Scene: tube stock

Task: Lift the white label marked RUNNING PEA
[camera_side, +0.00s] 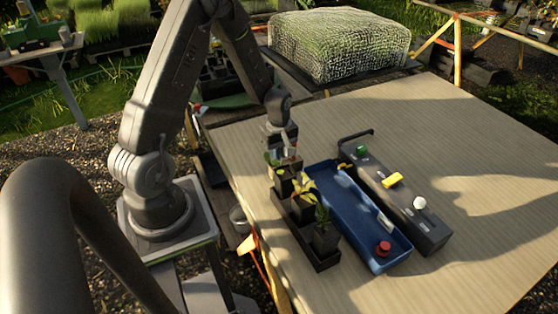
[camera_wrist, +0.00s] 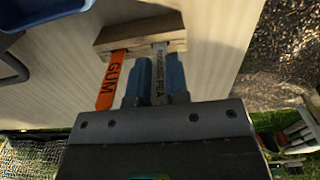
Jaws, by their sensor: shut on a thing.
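In the wrist view a white label (camera_wrist: 158,74) with dark lettering, partly legible as RUNNING PEA, stands with its far end at a wooden block (camera_wrist: 142,33). My gripper (camera_wrist: 156,62) has its two blue fingers on either side of this label and is shut on it. Whether the label's end is still in the block cannot be told. An orange label (camera_wrist: 110,80) marked GUM is at the same block, just left of the fingers. In the side view my gripper (camera_side: 283,152) is low behind the dark pots, and the white label cannot be made out there.
A dark tray (camera_side: 318,252) with potted plants (camera_side: 323,238) stands close to my gripper. Beside it are a blue tray (camera_side: 368,252) with a red knob-like item (camera_side: 384,248) and a grey control box (camera_side: 432,233). The table's right side (camera_side: 480,150) is clear.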

